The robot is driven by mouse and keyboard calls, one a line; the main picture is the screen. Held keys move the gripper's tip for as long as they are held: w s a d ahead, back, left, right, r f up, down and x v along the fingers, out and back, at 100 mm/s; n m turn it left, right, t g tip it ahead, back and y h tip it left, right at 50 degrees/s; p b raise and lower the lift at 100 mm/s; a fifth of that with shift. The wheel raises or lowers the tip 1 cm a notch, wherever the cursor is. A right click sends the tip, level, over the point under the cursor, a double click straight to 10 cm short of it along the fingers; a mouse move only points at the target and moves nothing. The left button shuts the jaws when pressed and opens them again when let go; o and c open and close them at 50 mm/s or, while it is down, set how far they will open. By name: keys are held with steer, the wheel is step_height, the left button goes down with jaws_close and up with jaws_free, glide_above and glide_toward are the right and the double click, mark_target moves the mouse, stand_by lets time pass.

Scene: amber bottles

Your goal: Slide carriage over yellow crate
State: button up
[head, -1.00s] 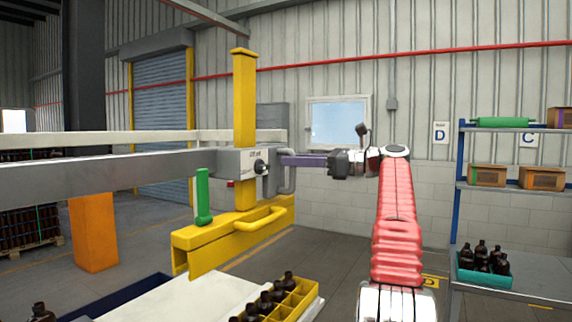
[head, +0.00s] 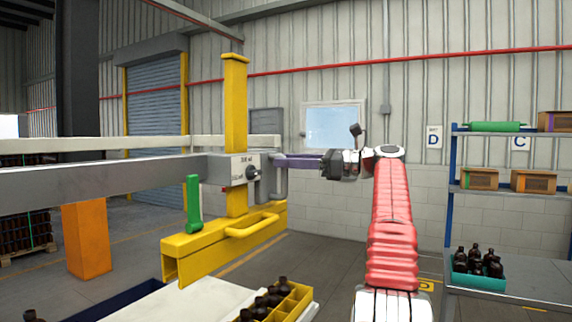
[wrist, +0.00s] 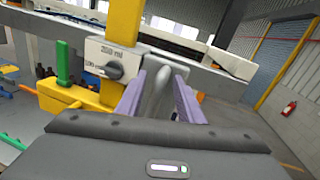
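The carriage (head: 242,168) is a grey block with a dial on a grey rail, with a yellow post, a green lever and a yellow trough-like head (head: 205,250) below. My gripper (head: 284,161) reaches in from the right with purple fingers. In the wrist view, my gripper (wrist: 160,95) has one finger on each side of the grey upright handle (wrist: 157,85) and appears shut on it. The yellow crate (head: 300,302) with dark bottles stands at the bottom of the head view, on a white surface. The yellow head is above and behind the crate, left of it in the picture.
The grey rail (head: 100,184) runs left across the view. A shelf rack at the right holds a teal crate (head: 480,281) of bottles and cardboard boxes. An orange pillar (head: 87,240) stands at the left. Open floor lies between the crate and the wall.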

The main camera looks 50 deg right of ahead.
mark_target(275, 175)
steer(key=shift+m, duration=0.9)
steer(key=d+f, duration=0.1)
steer(key=f, duration=0.1)
steer(key=w+d+f, duration=0.1)
steer(key=d+f, duration=0.1)
steer(key=shift+w+d+f, duration=0.15)
steer(key=shift+w+f, duration=0.05)
steer(key=shift+f, duration=0.15)
steer(key=s+d+r, duration=0.1)
steer(key=s+r, duration=0.1)
steer(key=s, duration=0.5)
steer(key=s+d+r+n, duration=0.1)
steer(key=s+r, duration=0.1)
steer(key=s, duration=0.4)
steer(key=shift+s+d+r+n, duration=0.3)
steer(key=shift+s+d, duration=0.05)
steer(key=shift+d, duration=0.05)
steer(key=shift+r, duration=0.1)
steer(key=s+a+r+m+t+h, duration=0.2)
steer(key=s+a+r+m+h, duration=0.1)
steer(key=a, duration=0.4)
steer(key=s+a+f+m+h, duration=0.2)
steer(key=a+f, duration=0.4)
steer(key=a, duration=0.4)
steer(key=shift+s+f+h, duration=0.3)
steer(key=shift+s+f, duration=0.1)
steer(key=shift+s, duration=0.1)
